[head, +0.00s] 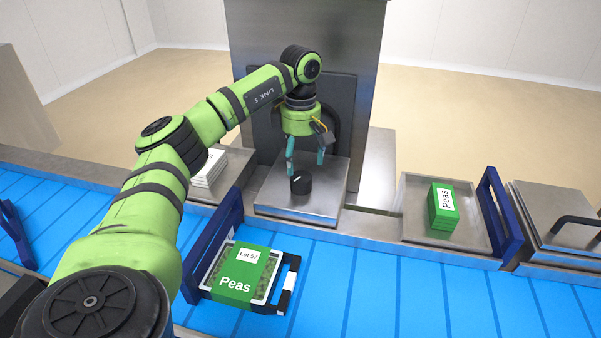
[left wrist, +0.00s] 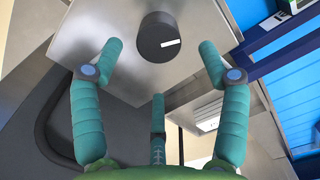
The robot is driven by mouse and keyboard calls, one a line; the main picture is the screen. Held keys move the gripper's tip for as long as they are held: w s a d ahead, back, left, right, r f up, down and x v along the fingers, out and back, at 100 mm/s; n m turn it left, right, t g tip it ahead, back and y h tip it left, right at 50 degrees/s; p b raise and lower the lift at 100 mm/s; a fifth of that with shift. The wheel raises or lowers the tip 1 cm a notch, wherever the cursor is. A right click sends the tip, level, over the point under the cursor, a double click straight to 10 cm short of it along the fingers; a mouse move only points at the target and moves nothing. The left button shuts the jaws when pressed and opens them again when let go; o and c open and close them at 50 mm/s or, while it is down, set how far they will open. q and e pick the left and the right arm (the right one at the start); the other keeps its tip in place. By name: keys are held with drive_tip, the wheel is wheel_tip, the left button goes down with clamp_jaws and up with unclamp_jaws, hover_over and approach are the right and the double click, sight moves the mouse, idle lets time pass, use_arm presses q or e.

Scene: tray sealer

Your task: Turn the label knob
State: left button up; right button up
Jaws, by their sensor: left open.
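The label knob (head: 301,184) is a small black cylinder with a white pointer mark, standing on a metal plate (head: 270,200) of the machine. My left gripper (head: 305,165) is above it, pointing down, with its teal fingers spread and empty. In the left wrist view the knob (left wrist: 160,38) lies ahead of the open fingertips (left wrist: 160,60), and its white mark points right. No finger visibly touches the knob. My right gripper is not in view.
A Peas tray (head: 236,282) labelled Lot 57 sits on the blue conveyor (head: 390,290) in front. Green Peas sleeves (head: 441,208) lie in a metal tray at right. White sheets (head: 209,168) are stacked left of the knob. Blue guards (head: 498,210) rise beside the belt.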

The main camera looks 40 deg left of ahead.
sight(300, 176)
use_arm(q)
wheel_tip(300, 176, up, 5)
drive_tip(key=shift+r, duration=0.15)
idle(0.6)
